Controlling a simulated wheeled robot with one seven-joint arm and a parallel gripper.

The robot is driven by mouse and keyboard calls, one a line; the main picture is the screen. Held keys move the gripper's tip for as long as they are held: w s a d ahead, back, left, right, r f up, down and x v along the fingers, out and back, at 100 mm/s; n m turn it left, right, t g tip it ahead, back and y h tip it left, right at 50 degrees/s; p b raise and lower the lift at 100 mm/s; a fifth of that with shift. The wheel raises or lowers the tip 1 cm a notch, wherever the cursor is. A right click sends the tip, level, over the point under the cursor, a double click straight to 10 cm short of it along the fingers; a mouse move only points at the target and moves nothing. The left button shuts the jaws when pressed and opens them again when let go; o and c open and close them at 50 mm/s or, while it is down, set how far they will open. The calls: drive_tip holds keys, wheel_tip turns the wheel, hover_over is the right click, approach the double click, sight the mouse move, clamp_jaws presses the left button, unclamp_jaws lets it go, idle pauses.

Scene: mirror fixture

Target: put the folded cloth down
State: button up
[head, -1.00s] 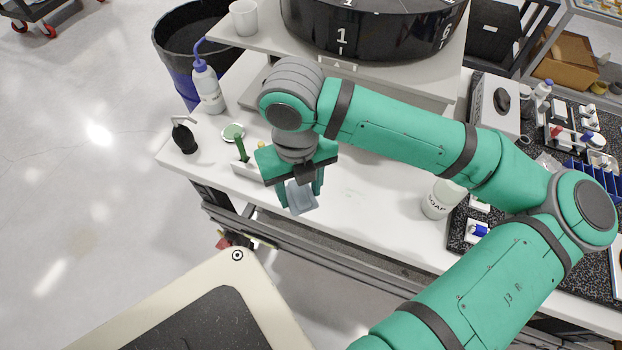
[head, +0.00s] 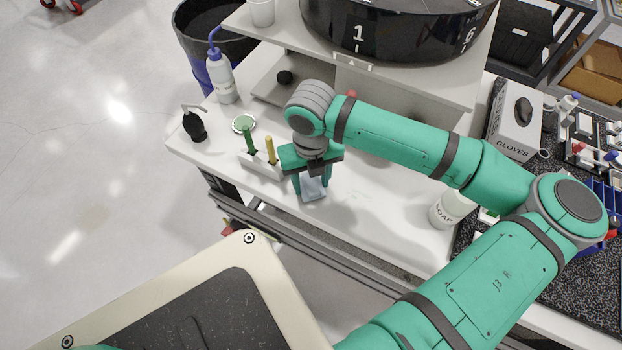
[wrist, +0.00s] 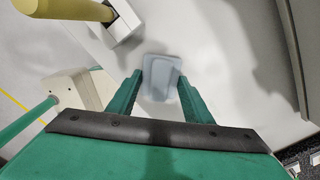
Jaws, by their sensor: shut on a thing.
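The folded cloth (head: 314,188) is a small light blue-grey piece. My gripper (head: 312,183) is shut on it, above the front part of the white table (head: 375,215). In the wrist view the cloth (wrist: 160,77) shows between the two green fingertips (wrist: 160,88) and reaches past them. A soft shadow lies on the white surface around it. I cannot tell whether the cloth touches the table.
A white holder (head: 262,166) with a green and a yellow handle stands just left of my gripper. A round mirror (head: 243,123), a black pump bottle (head: 194,125) and a wash bottle (head: 221,80) are farther left. A soap container (head: 452,209) stands right. Table between is clear.

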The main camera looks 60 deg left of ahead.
sight(311, 183)
drive_tip(key=o, duration=1.1)
drive_tip(key=shift+f, duration=0.1)
wheel_tip(311, 183, up, 12)
drive_tip(key=shift+w+d, duration=0.1)
drive_tip(key=shift+s, duration=0.2)
